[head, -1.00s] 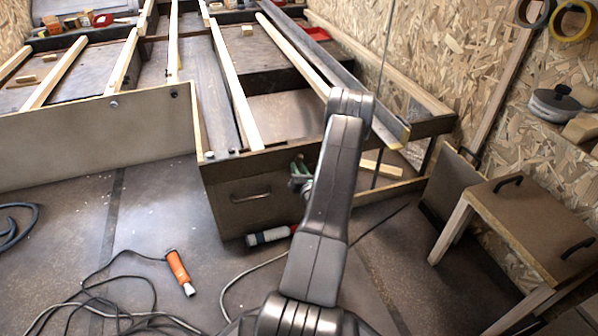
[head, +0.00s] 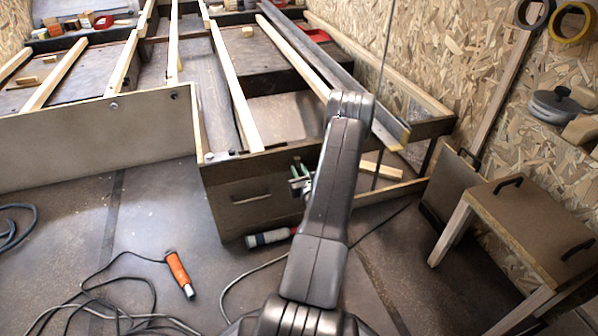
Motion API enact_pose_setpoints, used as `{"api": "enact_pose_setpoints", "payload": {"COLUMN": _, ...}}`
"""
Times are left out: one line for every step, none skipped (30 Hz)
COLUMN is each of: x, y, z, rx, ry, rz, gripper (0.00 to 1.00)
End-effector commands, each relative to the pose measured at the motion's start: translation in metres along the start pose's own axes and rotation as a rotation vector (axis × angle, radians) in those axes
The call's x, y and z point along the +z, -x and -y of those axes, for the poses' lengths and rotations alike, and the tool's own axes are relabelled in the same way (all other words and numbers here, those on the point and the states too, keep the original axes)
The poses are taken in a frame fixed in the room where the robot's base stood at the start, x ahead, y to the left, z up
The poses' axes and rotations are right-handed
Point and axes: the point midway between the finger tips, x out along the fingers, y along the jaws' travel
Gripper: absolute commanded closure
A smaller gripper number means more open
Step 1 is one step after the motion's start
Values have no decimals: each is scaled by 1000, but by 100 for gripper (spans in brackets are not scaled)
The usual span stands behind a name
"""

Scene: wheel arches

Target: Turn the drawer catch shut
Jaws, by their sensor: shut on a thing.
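The drawer (head: 240,204) is a dark box front with a bar handle (head: 251,199), under the near end of the wooden frame. It looks closed against the frame. The drawer catch (head: 297,171) shows as a small green piece at the right of the drawer front, just left of my arm. My gripper (head: 302,185) is at the catch and shut on it. My forearm hides most of the gripper and the right side of the catch, so the catch's exact angle is hard to tell.
A red-and-white cylinder (head: 268,238) lies on the floor below the drawer. An orange-handled tool (head: 179,272) with cables lies at the left front. A brown stool (head: 525,225) stands at the right by the chipboard wall.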

Motion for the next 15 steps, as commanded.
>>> {"api": "enact_pose_setpoints", "payload": {"x": 0, "y": 0, "z": 0, "rx": -1, "ry": 2, "rz": 0, "gripper": 100}}
{"api": "enact_pose_setpoints", "payload": {"x": 0, "y": 0, "z": 0, "rx": -1, "ry": 2, "rz": 0, "gripper": 100}}
{"api": "enact_pose_setpoints", "payload": {"x": 0, "y": 0, "z": 0, "rx": -1, "ry": 2, "rz": 0, "gripper": 100}}
{"api": "enact_pose_setpoints", "payload": {"x": 0, "y": 0, "z": 0, "rx": -1, "ry": 2, "rz": 0, "gripper": 100}}
{"api": "enact_pose_setpoints", "payload": {"x": 0, "y": 0, "z": 0, "rx": -1, "ry": 2, "rz": 0, "gripper": 72}}
{"api": "enact_pose_setpoints", "payload": {"x": 0, "y": 0, "z": 0, "rx": -1, "ry": 1, "rz": 0, "gripper": 64}}
{"api": "enact_pose_setpoints", "payload": {"x": 0, "y": 0, "z": 0, "rx": -1, "ry": 1, "rz": 0, "gripper": 59}}
{"api": "enact_pose_setpoints", "payload": {"x": 0, "y": 0, "z": 0, "rx": 0, "ry": 1, "rz": 0, "gripper": 56}}
{"api": "enact_pose_setpoints", "payload": {"x": 0, "y": 0, "z": 0, "rx": 0, "ry": 1, "rz": 0, "gripper": 56}}
{"api": "enact_pose_setpoints", "payload": {"x": 0, "y": 0, "z": 0, "rx": 0, "ry": 1, "rz": 0, "gripper": 56}}
{"api": "enact_pose_setpoints", "payload": {"x": 0, "y": 0, "z": 0, "rx": 0, "ry": 1, "rz": 0, "gripper": 56}}
{"api": "enact_pose_setpoints", "payload": {"x": 0, "y": 0, "z": 0, "rx": 0, "ry": 1, "rz": 0, "gripper": 56}}
{"api": "enact_pose_setpoints", "payload": {"x": 0, "y": 0, "z": 0, "rx": 0, "ry": 0, "rz": 0, "gripper": 56}}
{"api": "enact_pose_setpoints", "payload": {"x": 0, "y": 0, "z": 0, "rx": 0, "ry": 0, "rz": 0, "gripper": 56}}
{"api": "enact_pose_setpoints", "payload": {"x": 0, "y": 0, "z": 0, "rx": 0, "ry": 0, "rz": 0, "gripper": 56}}
